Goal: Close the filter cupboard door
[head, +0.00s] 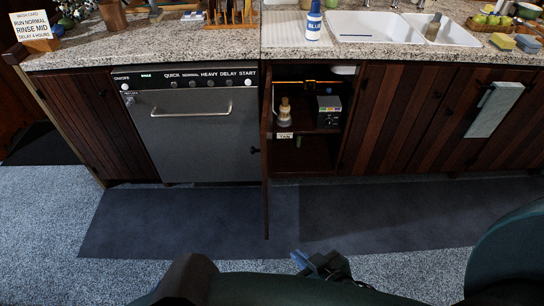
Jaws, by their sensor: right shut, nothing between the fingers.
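The filter cupboard (318,150) stands open under the counter, between the dishwasher and the sink cabinets. Its door (266,190) stands out toward me from the left side of the opening, seen almost edge-on, with a small dark knob on its left face. Inside are a bottle (284,112) and a dark box with a dial (329,112) on a shelf. My right gripper (320,264) is shut and empty, low in the head view, to the right of the door's lower end and apart from it. My left gripper is not in view.
A grey dishwasher (200,135) with a bar handle is left of the door. Shut wooden cabinets (400,120) are on the right, with a hanging towel (494,108). Dark mats (390,215) lie on the carpet.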

